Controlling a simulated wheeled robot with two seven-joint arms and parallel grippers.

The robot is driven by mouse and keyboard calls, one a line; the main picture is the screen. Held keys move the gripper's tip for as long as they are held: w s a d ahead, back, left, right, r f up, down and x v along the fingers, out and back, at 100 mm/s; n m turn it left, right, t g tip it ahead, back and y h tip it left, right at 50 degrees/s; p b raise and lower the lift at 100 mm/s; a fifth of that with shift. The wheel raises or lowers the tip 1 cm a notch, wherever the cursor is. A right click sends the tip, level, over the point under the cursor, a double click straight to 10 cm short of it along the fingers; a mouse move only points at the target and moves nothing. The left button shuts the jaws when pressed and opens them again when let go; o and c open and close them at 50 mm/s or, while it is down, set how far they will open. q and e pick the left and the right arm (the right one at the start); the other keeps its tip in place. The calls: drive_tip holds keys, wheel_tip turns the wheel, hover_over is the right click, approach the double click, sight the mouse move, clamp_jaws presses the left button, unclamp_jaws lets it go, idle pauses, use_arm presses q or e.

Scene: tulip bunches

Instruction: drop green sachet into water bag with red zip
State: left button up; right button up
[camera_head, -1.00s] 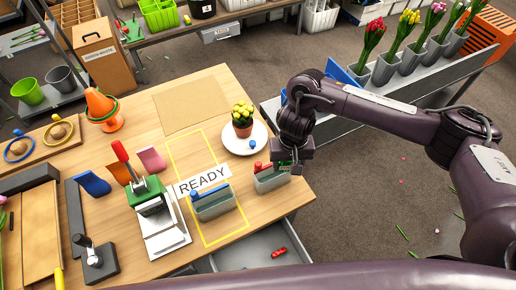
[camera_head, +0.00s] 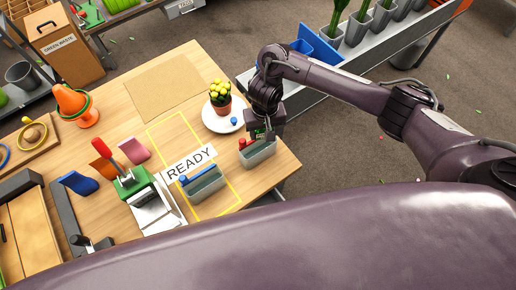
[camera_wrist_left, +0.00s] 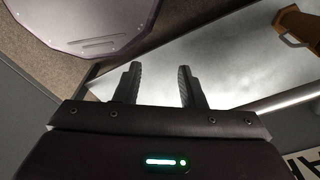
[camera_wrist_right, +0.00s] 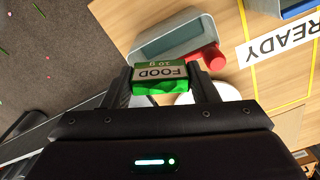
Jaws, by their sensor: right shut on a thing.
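The green sachet (camera_wrist_right: 160,77), labelled FOOD 10 g, is between the fingers of my right gripper (camera_wrist_right: 170,88), which is shut on it. In the head view my right gripper (camera_head: 262,132) is just above and behind the bag with the red zip (camera_head: 262,154), at the table's right edge. In the right wrist view this grey, open-topped bag (camera_wrist_right: 172,38) lies just beyond the sachet, its red slider (camera_wrist_right: 213,57) at the near right end. The sachet appears outside the bag. My left gripper (camera_wrist_left: 158,85) is open and empty over a pale grey surface.
A similar bag with a blue zip (camera_head: 205,186) stands in the yellow READY outline. A white plate (camera_head: 210,121) with a potted yellow plant (camera_head: 220,98) is behind the red-zip bag. A green press (camera_head: 131,182) stands to the left. My own arm fills the foreground.

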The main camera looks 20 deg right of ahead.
drive_tip(key=o, duration=1)
drive_tip(key=shift+w+r, duration=0.1)
drive_tip(key=shift+r, duration=3.75)
drive_tip(key=shift+s, duration=0.2)
